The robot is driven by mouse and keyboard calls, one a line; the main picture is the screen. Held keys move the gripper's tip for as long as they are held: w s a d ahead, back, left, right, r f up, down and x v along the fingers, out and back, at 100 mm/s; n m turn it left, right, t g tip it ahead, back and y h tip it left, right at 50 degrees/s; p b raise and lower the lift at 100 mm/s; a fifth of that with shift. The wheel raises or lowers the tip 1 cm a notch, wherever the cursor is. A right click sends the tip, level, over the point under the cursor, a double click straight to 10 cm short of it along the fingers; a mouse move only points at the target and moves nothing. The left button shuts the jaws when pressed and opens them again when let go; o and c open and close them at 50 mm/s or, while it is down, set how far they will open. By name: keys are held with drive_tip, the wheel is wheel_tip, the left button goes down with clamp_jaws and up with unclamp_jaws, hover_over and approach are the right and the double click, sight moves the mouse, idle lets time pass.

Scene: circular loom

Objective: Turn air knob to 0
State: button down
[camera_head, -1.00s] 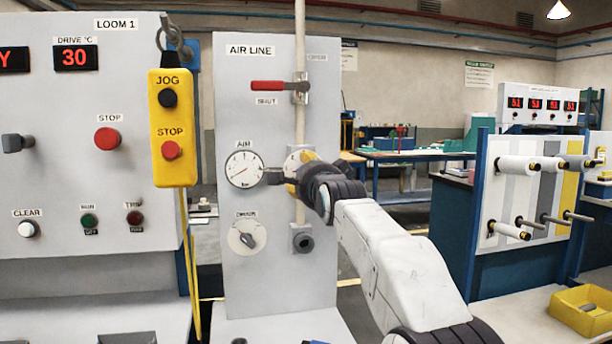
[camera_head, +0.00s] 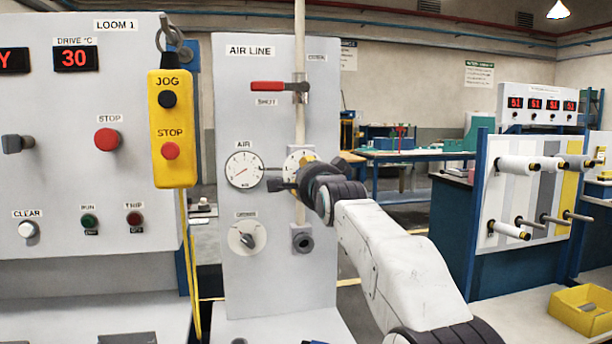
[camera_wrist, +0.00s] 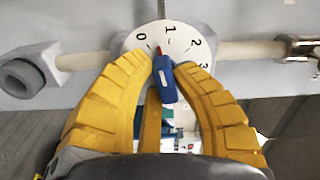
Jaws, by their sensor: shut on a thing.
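The air knob (camera_wrist: 164,80) is a blue handle with a red pointer on a white dial (camera_wrist: 186,40) marked 0, 1, 2, 3. In the wrist view the red pointer lies between 0 and 1. My gripper (camera_wrist: 163,66) is shut on the knob, with a yellow finger on each side of it. In the head view my gripper (camera_head: 304,172) is at the dial (camera_head: 293,158) on the pipe and hides the knob. The round AIR gauge (camera_head: 244,170) is just left of it, its thin needle hard to read.
A red shut-off lever (camera_head: 268,86) is above on the grey air line panel (camera_head: 240,105). A smaller rotary dial (camera_head: 247,237) is below the gauge. The yellow JOG/STOP pendant (camera_head: 173,130) hangs to the left. A bobbin rack (camera_head: 530,190) stands at the right.

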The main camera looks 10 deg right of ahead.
drive_tip(key=n, duration=0.4)
drive_tip(key=shift+d, duration=0.1)
drive_tip(key=c, duration=1)
unclamp_jaws()
drive_tip(key=shift+s, duration=6)
